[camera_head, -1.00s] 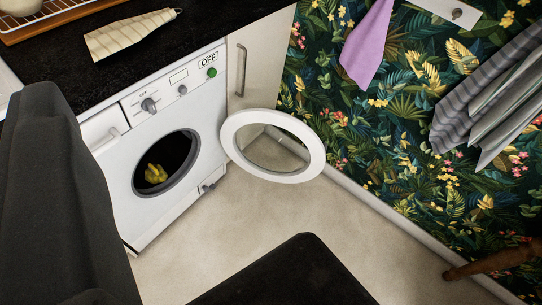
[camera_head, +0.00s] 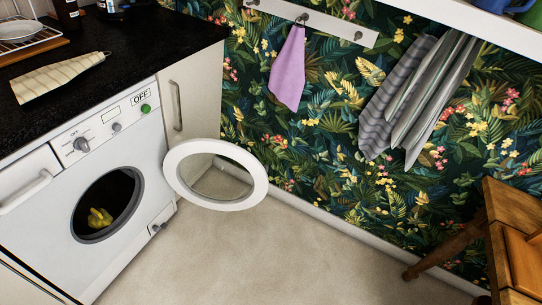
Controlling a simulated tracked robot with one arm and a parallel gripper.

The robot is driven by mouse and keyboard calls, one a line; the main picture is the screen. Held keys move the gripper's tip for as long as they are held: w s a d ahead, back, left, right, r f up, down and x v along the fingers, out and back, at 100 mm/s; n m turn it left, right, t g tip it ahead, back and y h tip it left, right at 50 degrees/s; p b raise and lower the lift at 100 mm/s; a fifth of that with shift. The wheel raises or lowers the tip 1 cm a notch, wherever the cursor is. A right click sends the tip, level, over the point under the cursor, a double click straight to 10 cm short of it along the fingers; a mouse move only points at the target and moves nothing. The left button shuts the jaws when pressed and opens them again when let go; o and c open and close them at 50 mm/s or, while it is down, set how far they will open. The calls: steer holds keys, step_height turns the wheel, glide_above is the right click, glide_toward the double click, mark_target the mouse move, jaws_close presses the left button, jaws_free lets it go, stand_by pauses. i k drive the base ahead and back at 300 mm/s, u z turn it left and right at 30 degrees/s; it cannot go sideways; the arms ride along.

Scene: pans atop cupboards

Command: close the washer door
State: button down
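The white washer (camera_head: 125,166) stands under the black counter at the left. Its round door (camera_head: 255,190), a white ring with a clear middle, is swung wide open, out to the right of the opening. The dark drum opening (camera_head: 108,207) shows a yellow item (camera_head: 99,217) inside. My gripper is not in view, so its state and its place relative to the door do not show.
A cupboard (camera_head: 197,100) stands right of the washer, behind the door. Cloths hang on the leafy wall. A wooden chair (camera_head: 500,240) stands at the right. The floor (camera_head: 290,260) in front is clear.

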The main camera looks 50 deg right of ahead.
mark_target(171, 165)
steer(key=k, duration=1)
steer(key=z, duration=0.45)
steer(key=i, duration=0.8)
steer(key=z, duration=0.35)
steer(key=i, duration=1.35)
steer(key=u, duration=0.65)
